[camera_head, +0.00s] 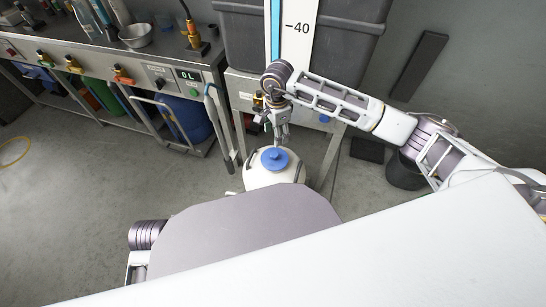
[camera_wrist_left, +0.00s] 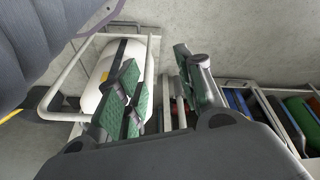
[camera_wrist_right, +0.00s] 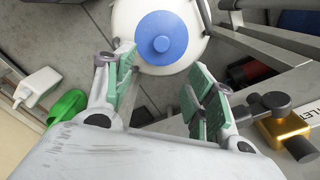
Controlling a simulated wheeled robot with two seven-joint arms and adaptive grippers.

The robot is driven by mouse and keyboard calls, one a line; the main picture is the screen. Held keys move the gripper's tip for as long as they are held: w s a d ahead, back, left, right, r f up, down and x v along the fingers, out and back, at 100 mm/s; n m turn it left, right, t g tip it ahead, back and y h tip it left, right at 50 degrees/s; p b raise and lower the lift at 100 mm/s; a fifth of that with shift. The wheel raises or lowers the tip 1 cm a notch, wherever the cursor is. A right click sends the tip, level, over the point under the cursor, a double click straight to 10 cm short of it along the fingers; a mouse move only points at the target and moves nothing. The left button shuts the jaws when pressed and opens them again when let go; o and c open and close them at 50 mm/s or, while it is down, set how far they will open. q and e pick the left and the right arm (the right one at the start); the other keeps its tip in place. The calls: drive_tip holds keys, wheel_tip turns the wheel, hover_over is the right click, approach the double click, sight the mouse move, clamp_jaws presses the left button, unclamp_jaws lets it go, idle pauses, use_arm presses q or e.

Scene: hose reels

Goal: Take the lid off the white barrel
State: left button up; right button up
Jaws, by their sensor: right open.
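The white barrel (camera_head: 262,180) stands on the floor before the bench with its round blue lid (camera_head: 275,158) on top. In the right wrist view the lid (camera_wrist_right: 160,38) has a central knob, and the barrel's white rim (camera_wrist_right: 122,14) surrounds it. My right gripper (camera_head: 281,132) is just above the lid; in its wrist view its fingers (camera_wrist_right: 158,75) are apart, with nothing between them. My left gripper (camera_wrist_left: 157,58) is open and empty. The left gripper is hidden in the head view.
A white tube frame (camera_wrist_left: 62,100) stands around the white body. A grey tank with a level scale (camera_head: 297,30) is behind the barrel. The metal bench (camera_head: 150,70) holds valves and a bowl (camera_head: 136,35). A brass fitting (camera_wrist_right: 285,130) is right of my right gripper.

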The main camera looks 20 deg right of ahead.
idle(0.3)
drive_tip(key=b, duration=0.2)
hover_over(276, 154)
wheel_tip(276, 154, down, 7)
drive_tip(key=shift+f, duration=0.85)
use_arm(q)
drive_tip(key=shift+d+f+h, duration=0.3)
drive_tip(key=shift+d+f, duration=0.05)
drive_tip(key=shift+d, duration=0.1)
drive_tip(key=shift+r+t, duration=0.2)
drive_tip(key=shift+t, duration=0.1)
drive_tip(key=shift+w, duration=0.1)
use_arm(e)
drive_tip(key=shift+a+f, duration=0.1)
drive_tip(key=shift+f, duration=0.05)
